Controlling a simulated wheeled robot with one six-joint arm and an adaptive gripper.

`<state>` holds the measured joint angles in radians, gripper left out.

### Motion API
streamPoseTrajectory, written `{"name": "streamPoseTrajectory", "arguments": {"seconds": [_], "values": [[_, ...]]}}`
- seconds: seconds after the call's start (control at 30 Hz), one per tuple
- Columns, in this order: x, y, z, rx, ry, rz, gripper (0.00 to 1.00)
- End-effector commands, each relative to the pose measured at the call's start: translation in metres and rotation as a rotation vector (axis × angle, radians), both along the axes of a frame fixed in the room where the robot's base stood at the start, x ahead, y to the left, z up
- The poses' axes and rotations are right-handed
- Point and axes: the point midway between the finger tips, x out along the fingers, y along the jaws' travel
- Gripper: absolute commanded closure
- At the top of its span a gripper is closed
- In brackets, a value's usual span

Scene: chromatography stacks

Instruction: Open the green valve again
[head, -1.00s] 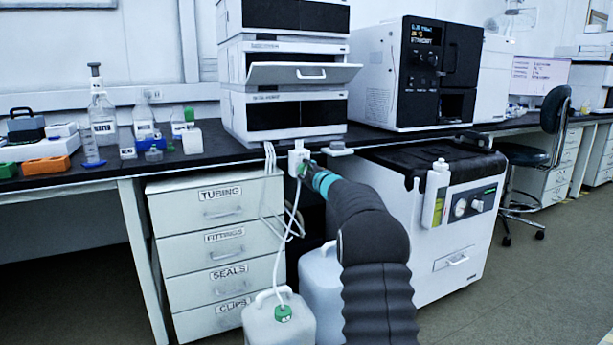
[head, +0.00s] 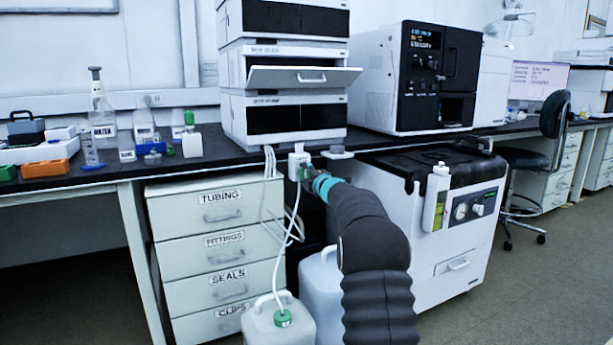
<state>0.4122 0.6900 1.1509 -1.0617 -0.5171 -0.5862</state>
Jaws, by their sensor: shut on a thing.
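The green valve (head: 304,173) is a small green part on a white block (head: 299,155) at the bench's front edge, below the instrument stack. My gripper (head: 309,178) is at the valve and shut on it. My dark arm with a teal band comes in from the lower right and hides part of the valve and the fingers. The angle of the valve's handle cannot be told. A white tube (head: 287,240) runs from near the block down to the green cap (head: 283,318) of a white jug (head: 262,330) on the floor.
A drawer cabinet (head: 190,257) stands left of the jugs. A second jug (head: 320,285) is partly behind my arm. A white unit with gauges (head: 465,250) stands close on the right. Loose white tubes hang left of the valve. Open floor lies at the right.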

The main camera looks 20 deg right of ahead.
Motion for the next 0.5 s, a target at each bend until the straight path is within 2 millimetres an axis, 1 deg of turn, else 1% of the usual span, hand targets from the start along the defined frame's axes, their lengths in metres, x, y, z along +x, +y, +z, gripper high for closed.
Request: {"name": "streamPoseTrajectory", "arguments": {"seconds": [0.17,0.2,0.27,0.3,0.5], "values": [[0.0000,0.0001,-0.0012,-0.001,0.002,0.000,0.92],[0.0000,0.0001,-0.0012,-0.001,0.002,0.000,0.49],[0.0000,0.0001,-0.0012,-0.001,0.002,0.000,0.34],[0.0000,0.0001,-0.0011,-0.001,0.002,0.000,0.31],[0.0000,-0.0001,-0.0006,0.000,0.001,0.000,0.31]]}}
